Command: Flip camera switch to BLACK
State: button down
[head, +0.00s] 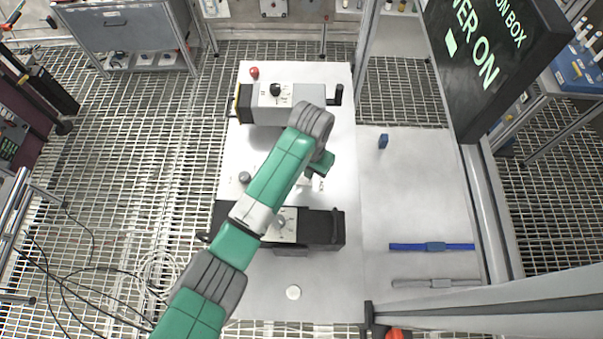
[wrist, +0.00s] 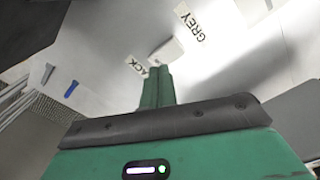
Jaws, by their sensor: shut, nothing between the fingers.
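The camera switch (wrist: 166,52) is a small white block on the pale panel in the wrist view. The label GREY (wrist: 190,24) is to its upper right. A label reading "ACK" (wrist: 138,67), its start hidden or cut off, is at its lower left. My gripper (wrist: 157,72) is shut and empty, its green fingers pointing at the switch. The tips overlap the switch's lower edge in the picture; I cannot tell whether they touch. In the head view my gripper (head: 322,164) is over the middle of the white table, and my arm mostly hides the switch area.
A grey box with a black knob (head: 275,89) stands at the table's far end; a black box (head: 325,228) stands nearer. Blue and grey bars (head: 432,246) lie right. A screen (head: 490,50) reads "ER ON".

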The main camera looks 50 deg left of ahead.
notch_tip(320, 180, up, 4)
jog(key=p, duration=0.3)
jog(key=shift+r+p, duration=0.2)
jog(key=shift+p, duration=0.2)
